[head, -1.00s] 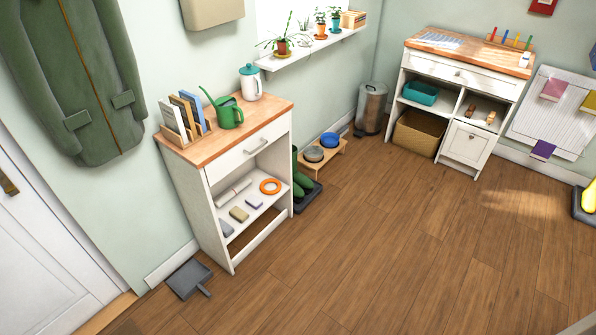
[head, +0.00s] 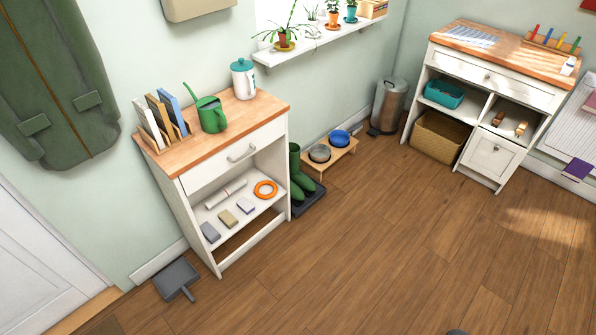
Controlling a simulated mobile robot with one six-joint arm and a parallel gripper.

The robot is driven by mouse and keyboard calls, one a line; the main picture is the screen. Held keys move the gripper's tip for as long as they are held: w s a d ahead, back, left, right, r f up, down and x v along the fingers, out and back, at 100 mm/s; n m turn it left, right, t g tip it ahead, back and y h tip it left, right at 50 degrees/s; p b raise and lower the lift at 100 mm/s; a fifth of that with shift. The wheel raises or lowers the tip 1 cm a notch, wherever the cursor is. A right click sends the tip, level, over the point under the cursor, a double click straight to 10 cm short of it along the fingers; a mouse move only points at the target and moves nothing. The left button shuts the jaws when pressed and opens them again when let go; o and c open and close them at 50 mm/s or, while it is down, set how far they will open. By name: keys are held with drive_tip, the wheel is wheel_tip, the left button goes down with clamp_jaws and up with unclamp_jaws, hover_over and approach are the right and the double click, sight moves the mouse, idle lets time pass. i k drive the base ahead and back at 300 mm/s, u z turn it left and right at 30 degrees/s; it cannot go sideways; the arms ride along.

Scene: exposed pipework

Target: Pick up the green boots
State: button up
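The green boots (head: 297,175) stand upright on a dark tray (head: 311,198) on the floor, just right of the white cabinet with a wooden top. The cabinet's side hides part of them. My gripper cannot be made out in the head view.
The white cabinet (head: 232,167) stands against the wall, left of the boots. A wooden stand with two bowls (head: 330,153) sits behind them to the right. A dustpan (head: 175,279) lies on the floor at lower left. Open wooden floor (head: 390,240) lies in front and to the right.

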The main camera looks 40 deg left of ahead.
sight(300, 185)
drive_tip(key=i, duration=0.85)
drive_tip(key=u, duration=4.75)
drive_tip(key=i, duration=0.1)
drive_tip(key=z, duration=2.95)
drive_tip(key=i, duration=0.5)
drive_tip(key=u, duration=0.1)
